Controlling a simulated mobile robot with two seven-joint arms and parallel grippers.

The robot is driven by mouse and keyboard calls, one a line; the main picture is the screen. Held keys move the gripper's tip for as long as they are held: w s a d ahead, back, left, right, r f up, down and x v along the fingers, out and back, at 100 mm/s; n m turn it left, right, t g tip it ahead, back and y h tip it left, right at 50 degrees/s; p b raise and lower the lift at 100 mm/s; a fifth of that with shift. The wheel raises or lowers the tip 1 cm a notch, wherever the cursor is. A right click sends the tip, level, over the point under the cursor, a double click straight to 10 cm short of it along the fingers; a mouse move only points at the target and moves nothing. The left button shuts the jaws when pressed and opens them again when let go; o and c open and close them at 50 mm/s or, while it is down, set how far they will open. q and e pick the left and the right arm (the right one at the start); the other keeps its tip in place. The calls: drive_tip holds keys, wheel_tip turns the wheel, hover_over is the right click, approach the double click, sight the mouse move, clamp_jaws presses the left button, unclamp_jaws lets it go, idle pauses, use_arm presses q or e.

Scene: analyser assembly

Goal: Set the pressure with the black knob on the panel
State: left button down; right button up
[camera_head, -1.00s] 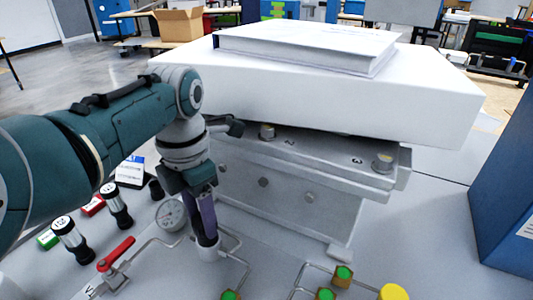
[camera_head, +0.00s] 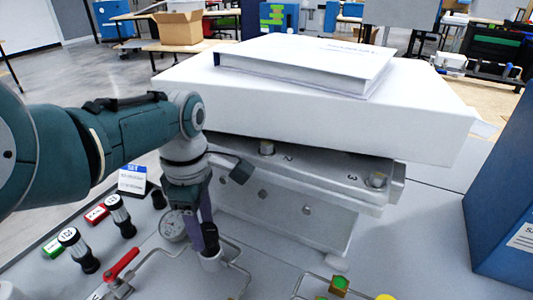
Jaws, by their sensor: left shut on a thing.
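The black knob (camera_head: 210,241) sits on top of a short white cylindrical body (camera_head: 212,261) on the panel, left of the picture's middle. My left gripper (camera_head: 208,232) points down from above and is shut on the knob; its fingers and wrist hide much of it. A round pressure gauge (camera_head: 172,226) stands on the panel just left of the gripper, partly covered by it. Its reading is too small to make out. My right gripper is not in view.
A red-handled valve (camera_head: 122,264) and thin pipes lie left of the knob. Several black-and-white cylinders stand farther left. A grey metal block (camera_head: 285,205) under a large white box (camera_head: 320,105) stands close on the right. A blue box (camera_head: 505,205) is at far right.

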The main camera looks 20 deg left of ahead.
use_arm(q)
drive_tip(key=m, duration=0.5)
drive_tip(key=shift+w+m, duration=0.1)
drive_tip(key=shift+m, duration=0.2)
drive_tip(key=m, duration=0.4)
drive_tip(key=shift+w, duration=0.1)
drive_tip(key=m, duration=0.5)
drive_tip(key=shift+d+m, duration=0.1)
drive_tip(key=shift+m, duration=0.3)
drive_tip(key=m, duration=0.4)
drive_tip(key=shift+d+m, duration=0.1)
drive_tip(key=shift+m, duration=0.2)
drive_tip(key=m, duration=0.4)
drive_tip(key=shift+m, duration=0.3)
drive_tip(key=m, duration=0.4)
drive_tip(key=shift+d+p, duration=0.1)
drive_tip(key=shift+p, duration=0.2)
drive_tip(key=m, duration=0.4)
drive_tip(key=shift+d+m, duration=0.1)
drive_tip(key=shift+m, duration=2.1)
